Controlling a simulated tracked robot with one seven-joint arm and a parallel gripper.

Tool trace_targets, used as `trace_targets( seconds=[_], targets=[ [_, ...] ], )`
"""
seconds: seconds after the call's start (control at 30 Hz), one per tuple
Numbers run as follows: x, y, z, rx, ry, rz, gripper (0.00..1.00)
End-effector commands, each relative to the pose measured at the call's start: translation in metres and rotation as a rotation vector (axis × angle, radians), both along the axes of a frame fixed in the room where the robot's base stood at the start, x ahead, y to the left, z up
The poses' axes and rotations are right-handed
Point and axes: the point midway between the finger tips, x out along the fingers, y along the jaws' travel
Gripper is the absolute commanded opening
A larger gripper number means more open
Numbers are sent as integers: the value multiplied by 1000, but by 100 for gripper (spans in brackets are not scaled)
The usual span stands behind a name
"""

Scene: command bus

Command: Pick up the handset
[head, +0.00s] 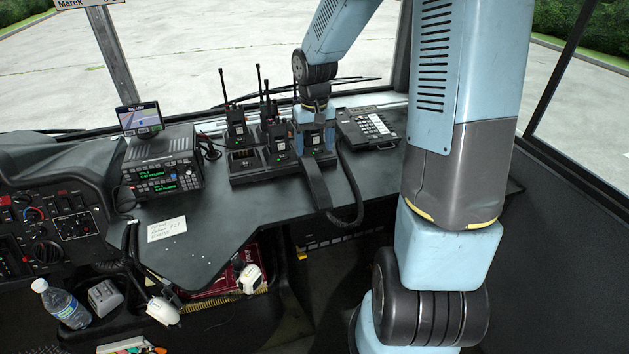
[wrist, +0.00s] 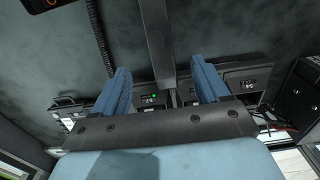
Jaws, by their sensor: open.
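The handset (head: 314,184) is a long dark bar at the front of the radio charger, left of the desk phone (head: 368,127). Its coiled cord (head: 355,190) loops from its near end back toward the phone. My gripper (head: 317,138) points down over the charger's right end, at the handset's far end. In the wrist view, the two blue fingers are apart, and the handset (wrist: 156,40) runs as a dark bar through the gap between them. Space shows on both sides of it. I cannot tell whether the handset touches the desk.
Several handheld radios with antennas stand in the charger (head: 246,165) beside my gripper. A radio unit (head: 160,178) with a small screen (head: 140,118) stands to the left. The desk's (head: 235,212) front-left part is clear apart from a paper note (head: 167,229). The windshield is behind.

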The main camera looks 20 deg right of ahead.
Motion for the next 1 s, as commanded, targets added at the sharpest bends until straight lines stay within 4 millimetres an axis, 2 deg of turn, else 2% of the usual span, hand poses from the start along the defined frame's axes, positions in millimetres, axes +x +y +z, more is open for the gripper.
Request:
trace_targets(
  seconds=[0.4,0.53,0.77,1.0],
  targets=[
    [-1,0,-64,0,4,2,74],
    [-1,0,-77,0,2,1,74],
    [-1,0,-88,1,2,1,74],
    [-3,0,-117,1,4,2,74]
  ],
)
